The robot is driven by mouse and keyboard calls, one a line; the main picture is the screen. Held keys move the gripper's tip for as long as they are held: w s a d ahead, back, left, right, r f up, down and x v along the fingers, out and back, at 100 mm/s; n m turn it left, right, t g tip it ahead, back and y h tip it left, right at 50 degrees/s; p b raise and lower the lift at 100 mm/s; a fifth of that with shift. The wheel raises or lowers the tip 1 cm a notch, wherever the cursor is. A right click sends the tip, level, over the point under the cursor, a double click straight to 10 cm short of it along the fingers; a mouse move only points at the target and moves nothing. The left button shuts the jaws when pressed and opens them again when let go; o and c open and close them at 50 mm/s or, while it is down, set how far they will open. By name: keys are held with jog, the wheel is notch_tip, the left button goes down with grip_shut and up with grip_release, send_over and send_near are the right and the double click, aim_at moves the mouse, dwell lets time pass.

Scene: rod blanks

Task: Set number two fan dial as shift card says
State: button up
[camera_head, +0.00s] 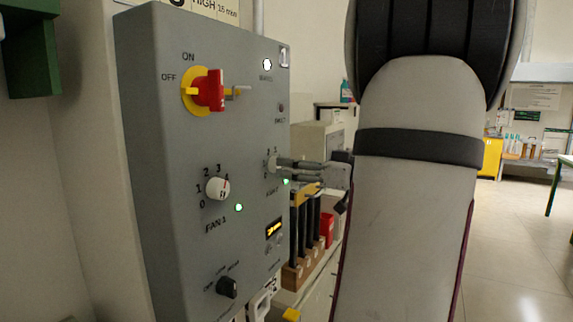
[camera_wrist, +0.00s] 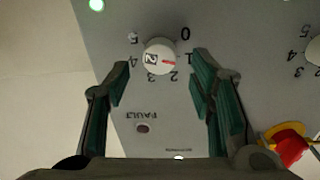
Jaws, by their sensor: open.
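The number two fan dial (camera_wrist: 160,57) is a white round knob on the grey panel (camera_head: 160,120). In the wrist view its red mark points at about 1 on a 0 to 5 scale. In the head view the dial (camera_head: 271,164) is small and partly hidden by my fingers. My gripper (camera_wrist: 161,68) is open, with one finger on each side of the dial in the wrist view. In the head view my gripper (camera_head: 292,163) reaches in from the right, its tips close to the dial. I cannot tell whether they touch it. No readable shift card shows.
The fan 1 dial (camera_head: 217,189) sits left of and below the fan 2 dial. A red and yellow switch (camera_head: 208,91) is above, a black knob (camera_head: 227,287) below. Green lamps (camera_head: 239,207) glow. A wooden rack with dark rods (camera_head: 297,225) stands behind the panel's right edge.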

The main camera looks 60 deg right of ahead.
jog(key=shift+w, duration=1.3)
jog(key=shift+c, duration=0.6)
jog(key=c, duration=1.1)
jog(key=shift+o, duration=0.2)
